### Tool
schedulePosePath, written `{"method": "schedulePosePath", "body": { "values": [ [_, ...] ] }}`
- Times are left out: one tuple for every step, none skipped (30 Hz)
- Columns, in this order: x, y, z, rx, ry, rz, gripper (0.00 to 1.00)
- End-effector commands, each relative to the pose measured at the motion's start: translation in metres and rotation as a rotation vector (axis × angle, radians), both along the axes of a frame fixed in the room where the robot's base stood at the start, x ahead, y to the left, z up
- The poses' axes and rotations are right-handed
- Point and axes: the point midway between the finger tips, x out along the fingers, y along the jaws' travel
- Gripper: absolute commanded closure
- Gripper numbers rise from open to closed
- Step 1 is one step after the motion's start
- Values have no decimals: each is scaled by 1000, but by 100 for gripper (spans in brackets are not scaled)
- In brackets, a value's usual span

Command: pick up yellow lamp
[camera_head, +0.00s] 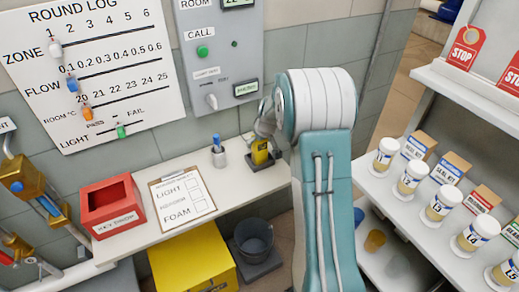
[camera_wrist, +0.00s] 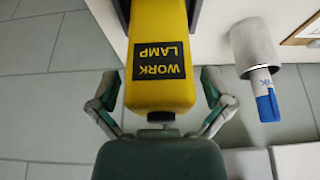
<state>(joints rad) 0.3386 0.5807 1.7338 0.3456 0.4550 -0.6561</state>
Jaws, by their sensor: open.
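The yellow work lamp (camera_head: 260,151) stands on a dark base (camera_head: 266,160) on the white shelf, near its right end. In the wrist view the lamp (camera_wrist: 160,35) fills the middle, with a black "WORK LAMP" label facing me. My gripper (camera_wrist: 161,98) is open, with one finger on each side of the lamp's near end. Gaps show between the fingers and the lamp's sides; I cannot tell whether anything touches. In the head view my gripper (camera_head: 266,125) is at the lamp's top, partly hidden by my arm.
A grey cup (camera_head: 219,159) with a blue marker stands left of the lamp. A clipboard (camera_head: 182,196) and red box (camera_head: 111,205) lie further left. A grey panel (camera_head: 222,60) is on the wall behind. A rack with several jars (camera_head: 411,177) stands right.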

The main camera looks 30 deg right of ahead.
Motion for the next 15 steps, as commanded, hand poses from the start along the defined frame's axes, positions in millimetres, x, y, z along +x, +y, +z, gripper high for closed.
{"method": "schedulePosePath", "body": {
  "values": [
    [0, 0, 0, 0, 0, 0, 0],
    [0, 0, 0, 0, 0, 0, 0],
    [0, 0, 0, 0, 0, 0, 0],
    [0, 0, 0, 0, 0, 0, 9],
    [0, 0, 0, 0, 0, 0, 22],
    [0, 0, 0, 0, 0, 0, 40],
    [0, 0, 0, 0, 0, 0, 53],
    [0, 0, 0, 0, 0, 0, 67],
    [0, 0, 0, 0, 0, 0, 85],
    [0, 0, 0, 0, 1, 0, 89],
    [0, 0, 0, 0, 1, 0, 89],
    [0, 0, 0, 0, 2, -1, 89],
    [0, 0, 0, 0, 1, 0, 89],
    [0, 0, 0, 0, 1, -1, 89],
    [0, 0, -1, 0, 2, -1, 89]
  ]
}}
